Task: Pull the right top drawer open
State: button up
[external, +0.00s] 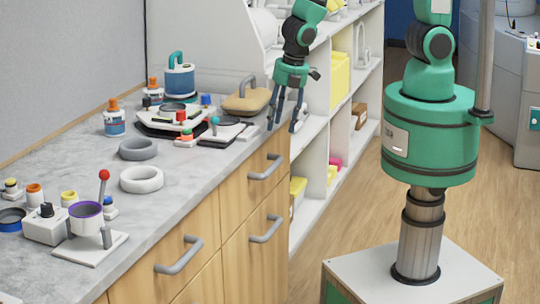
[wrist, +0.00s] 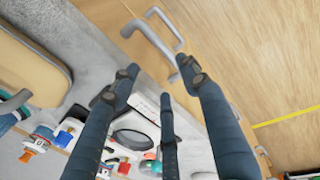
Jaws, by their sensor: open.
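The right top drawer (external: 240,195) is a light wood front below the grey countertop, and it looks closed. Its grey bar handle (external: 265,168) is near the top of that front. My gripper (external: 282,122) hangs with its dark fingers spread, above the counter's right edge and above the handle in the picture. In the wrist view my gripper (wrist: 158,72) is open and empty, its fingertips close to a grey handle (wrist: 150,45) at the counter edge. The fingers appear apart from the handle; the exact gap cannot be told.
The counter (external: 190,210) holds a tan board (external: 248,102), a blue-white canister (external: 179,80), rings and several small lab items. A lower handle (external: 267,229) and a left drawer handle (external: 180,256) jut from the cabinet. White shelves (external: 312,130) stand behind.

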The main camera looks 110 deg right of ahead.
aim_at(272, 164)
jog(key=f+b, duration=0.1)
jog(key=f, duration=0.3)
jog(key=w+d+f+b, duration=0.1)
jog(key=f+b, duration=0.1)
jog(key=f, duration=0.3)
jog(key=w+f+b, duration=0.1)
jog(key=f, duration=0.3)
jog(key=shift+d+f, duration=0.15)
jog(key=shift+d, duration=0.25)
jog(key=shift+c, duration=0.3)
grip_shut()
